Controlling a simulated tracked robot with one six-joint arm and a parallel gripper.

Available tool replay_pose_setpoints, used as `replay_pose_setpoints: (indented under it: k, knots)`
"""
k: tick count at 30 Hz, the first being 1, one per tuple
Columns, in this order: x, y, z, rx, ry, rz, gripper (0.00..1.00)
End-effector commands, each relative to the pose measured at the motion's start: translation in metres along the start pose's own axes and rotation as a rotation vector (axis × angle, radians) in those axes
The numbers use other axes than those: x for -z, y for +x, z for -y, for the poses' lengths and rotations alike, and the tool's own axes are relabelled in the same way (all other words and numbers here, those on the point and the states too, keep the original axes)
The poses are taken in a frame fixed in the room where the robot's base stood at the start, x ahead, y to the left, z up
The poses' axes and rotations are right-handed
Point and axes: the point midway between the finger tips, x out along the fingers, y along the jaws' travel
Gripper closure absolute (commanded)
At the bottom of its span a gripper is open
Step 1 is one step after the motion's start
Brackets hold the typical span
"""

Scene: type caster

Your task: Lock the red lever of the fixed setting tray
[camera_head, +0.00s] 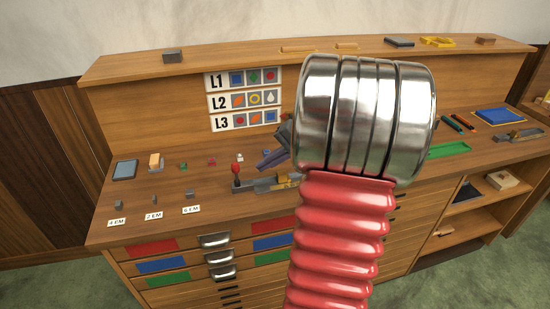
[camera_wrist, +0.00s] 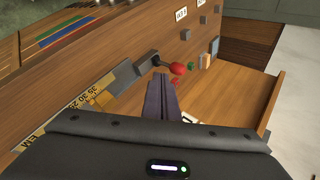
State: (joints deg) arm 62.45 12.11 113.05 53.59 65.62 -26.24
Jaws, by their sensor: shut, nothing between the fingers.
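The setting tray (camera_head: 268,185) lies along the bench front, a grey and brass-coloured strip partly hidden by my arm. Its red lever (camera_head: 236,169) stands about upright at the left end, with a round red knob on top. In the wrist view the red knob (camera_wrist: 178,69) shows just beyond my fingertips, beside a dark block, and the tray (camera_wrist: 98,98) lies to the left. My gripper (camera_head: 268,158) is shut and empty, its dark fingers close to the lever. In the wrist view my gripper (camera_wrist: 161,82) points at the knob; contact cannot be told.
Small blocks and a tablet (camera_head: 124,170) stand left of the lever, with size labels (camera_head: 153,215) near the edge. A sign board (camera_head: 243,98) is behind. Drawers (camera_head: 215,258) lie below. A green tray (camera_head: 448,150) and a blue tray (camera_head: 498,116) are at right.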

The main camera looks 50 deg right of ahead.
Motion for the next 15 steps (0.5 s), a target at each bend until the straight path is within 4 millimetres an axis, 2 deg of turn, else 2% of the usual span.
replay_pose_setpoints:
  k: [3,9,15]
  knots:
    - [-0.001,0.02,0.0,0.0,0.001,0.004,1.0]
    - [-0.001,0.037,0.019,-0.001,-0.002,0.002,1.0]
    - [0.0,0.045,0.027,0.0,-0.001,0.0,1.0]
